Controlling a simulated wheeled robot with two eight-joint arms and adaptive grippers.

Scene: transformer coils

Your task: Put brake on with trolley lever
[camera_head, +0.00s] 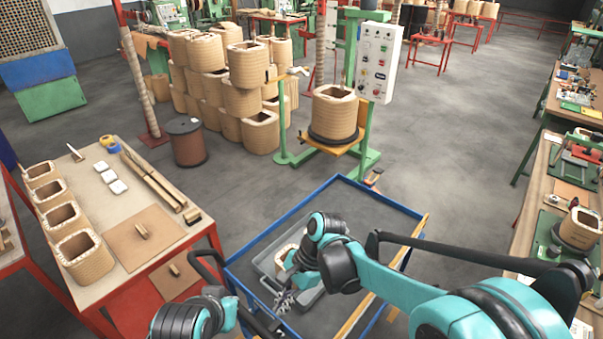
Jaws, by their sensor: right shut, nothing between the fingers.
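I cannot make out a brake lever; the trolley's near side is hidden by my arms and the picture's edge. My right gripper (284,301) is shut and empty, pointing down over the near left part of the trolley. I cannot tell whether it touches anything.
A grey bin (266,264) with a pale coil part lies on the trolley, beside my right gripper. A red-legged table (110,190) with coils stands left, and a workbench (530,200) right. A green winding machine (370,120) stands behind the trolley. Floor right of the machine is clear.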

